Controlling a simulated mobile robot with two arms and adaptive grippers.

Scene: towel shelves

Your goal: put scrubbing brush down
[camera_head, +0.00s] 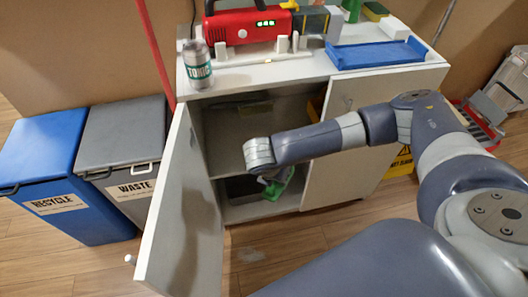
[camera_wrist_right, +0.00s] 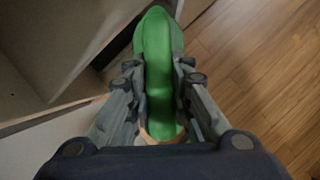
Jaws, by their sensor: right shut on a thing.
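The green scrubbing brush (camera_wrist_right: 157,50) fills the middle of the right wrist view. My right gripper (camera_wrist_right: 158,80) is shut on it, with a finger on each side. In the head view the brush (camera_head: 280,183) shows as a green piece below my right wrist, at the lower compartment of the open cabinet (camera_head: 232,212). My forearm hides part of the cabinet's inside. I cannot tell whether the brush touches the cabinet's bottom board. My left gripper is in neither view.
The cabinet's left door (camera_head: 180,215) stands open. Its top holds a can (camera_head: 196,65), a red device (camera_head: 245,24) and a blue tray (camera_head: 375,54). Recycle (camera_head: 45,165) and waste (camera_head: 125,140) bins stand left. A yellow sign (camera_head: 402,162) is to the right.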

